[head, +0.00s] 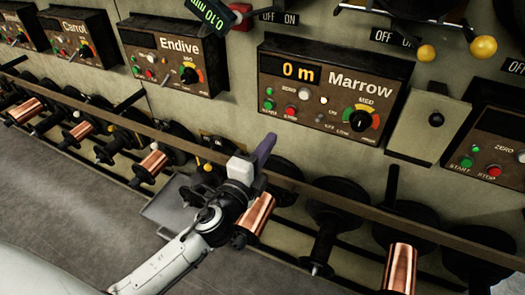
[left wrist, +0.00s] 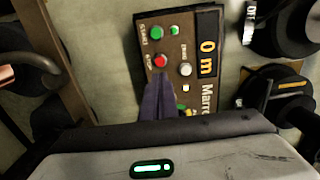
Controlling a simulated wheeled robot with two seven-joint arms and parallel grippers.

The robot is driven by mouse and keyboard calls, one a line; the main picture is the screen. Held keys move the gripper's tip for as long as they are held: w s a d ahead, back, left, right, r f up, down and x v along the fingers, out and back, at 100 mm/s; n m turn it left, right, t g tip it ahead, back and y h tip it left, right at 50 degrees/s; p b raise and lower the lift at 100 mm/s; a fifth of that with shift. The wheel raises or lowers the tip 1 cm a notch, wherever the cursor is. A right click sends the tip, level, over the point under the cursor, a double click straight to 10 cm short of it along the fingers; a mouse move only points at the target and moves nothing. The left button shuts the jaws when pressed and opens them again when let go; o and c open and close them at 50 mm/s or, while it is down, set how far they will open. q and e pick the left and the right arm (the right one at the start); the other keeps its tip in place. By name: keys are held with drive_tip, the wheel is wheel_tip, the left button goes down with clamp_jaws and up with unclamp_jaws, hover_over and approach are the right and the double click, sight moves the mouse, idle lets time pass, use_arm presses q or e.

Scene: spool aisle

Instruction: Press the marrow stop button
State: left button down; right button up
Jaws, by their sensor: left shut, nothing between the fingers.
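The Marrow control box (head: 333,90) is on the wall, its display reading 0 m. Its red stop button (head: 290,112) sits right of the green start button (head: 268,105). In the left wrist view the red stop button (left wrist: 160,61) shows just beyond the fingertips, with the green start button (left wrist: 156,32) further off. My left gripper (head: 268,137) has purple fingers, shut and empty, pointing up at the box from below. In the head view the tips are below the box, apart from the button. My right gripper is not in view.
A long rail (head: 305,188) runs below the boxes, with black spools and copper spools (head: 400,268) along it. The Endive box (head: 172,55) is to the left. A plain grey box (head: 425,120) with a black knob is to the right. Levers with yellow balls (head: 483,46) hang upper right.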

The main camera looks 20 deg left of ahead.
use_arm(q)
drive_tip(key=s, duration=0.2)
drive_tip(key=shift+s, duration=0.35)
idle(0.5)
idle(0.7)
